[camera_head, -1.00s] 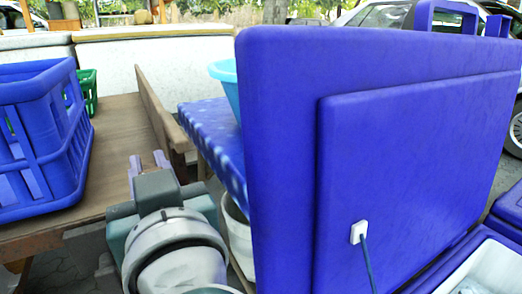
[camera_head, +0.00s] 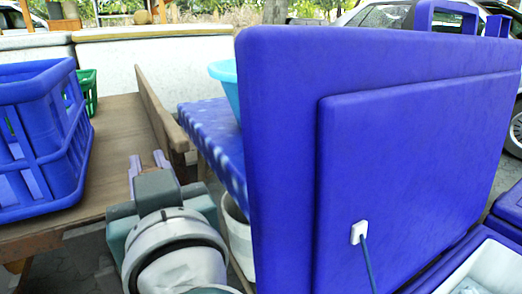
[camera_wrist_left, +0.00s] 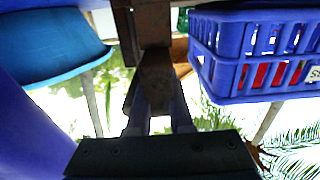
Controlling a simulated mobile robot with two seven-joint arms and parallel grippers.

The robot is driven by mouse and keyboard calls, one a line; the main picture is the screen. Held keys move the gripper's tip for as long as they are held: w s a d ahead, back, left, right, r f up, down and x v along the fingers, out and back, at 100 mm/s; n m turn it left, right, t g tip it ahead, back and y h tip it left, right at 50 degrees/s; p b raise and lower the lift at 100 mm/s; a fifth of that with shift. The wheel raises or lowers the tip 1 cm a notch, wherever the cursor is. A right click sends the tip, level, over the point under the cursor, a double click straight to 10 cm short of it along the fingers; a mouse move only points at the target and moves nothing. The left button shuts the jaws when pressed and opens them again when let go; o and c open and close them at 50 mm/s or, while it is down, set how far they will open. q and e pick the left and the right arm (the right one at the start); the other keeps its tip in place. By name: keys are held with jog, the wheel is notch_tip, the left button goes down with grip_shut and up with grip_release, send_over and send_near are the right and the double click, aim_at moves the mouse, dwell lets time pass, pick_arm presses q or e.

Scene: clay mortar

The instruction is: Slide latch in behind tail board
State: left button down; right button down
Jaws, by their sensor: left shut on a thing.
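My left gripper (camera_head: 148,163) is in the lower left of the head view, at the right edge of the wooden bed, near the upright plank that looks like the tail board (camera_head: 152,98). Its purple fingers also show in the left wrist view (camera_wrist_left: 158,108). They are shut on a brown, rusty-looking piece, apparently the latch (camera_wrist_left: 157,72). In the head view this piece is hidden or too small to make out. I cannot tell whether it touches the board or sits behind it. My right gripper is not in view.
A blue crate (camera_head: 40,140) stands on the wooden bed (camera_head: 112,140) left of the gripper, with a green crate (camera_head: 88,88) behind it. A large blue lid (camera_head: 400,160) blocks the right side. A light-blue basin (camera_head: 226,80) stands on a patterned blue table (camera_head: 212,130).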

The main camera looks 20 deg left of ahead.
pick_arm(q)
jog(key=p+x, duration=0.2)
jog(key=x, duration=0.2)
jog(key=shift+r, duration=0.1)
jog(key=shift+f, duration=0.25)
jog(key=c, duration=1.3)
grip_release()
jog(key=o, duration=0.5)
jog(key=shift+w+a+r, duration=0.1)
jog(key=shift+r, duration=0.05)
jog(key=shift+c, duration=0.2)
jog(key=shift+o, duration=0.2)
